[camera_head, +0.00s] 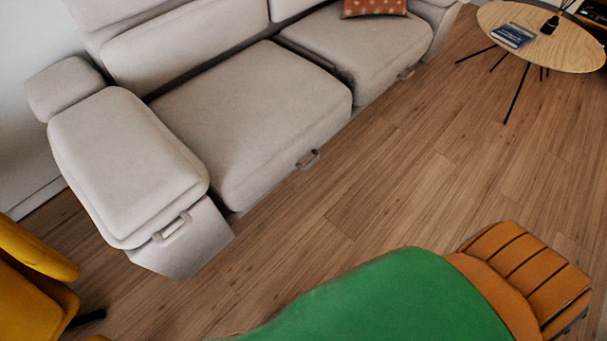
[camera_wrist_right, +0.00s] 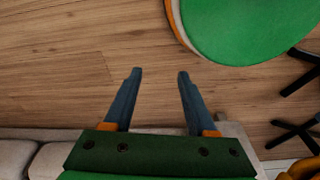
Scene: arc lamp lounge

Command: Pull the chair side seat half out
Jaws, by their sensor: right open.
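The pale grey sofa has two seats. The left seat (camera_head: 255,110), on the side of the yellow chair (camera_head: 30,280), has a small grey handle (camera_head: 308,160) low on its front. Part of the sofa (camera_wrist_right: 50,160) shows along the bottom of that view, partly hidden behind the gripper's body. My left gripper is in neither view.
The sofa's left armrest (camera_head: 125,165) has its own handle (camera_head: 172,228). A round wooden table (camera_head: 560,45) with a blue book (camera_head: 513,35) stands at the top right. The wooden floor (camera_head: 400,170) before the sofa is clear. Dark chair legs (camera_wrist_right: 295,130) show at right.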

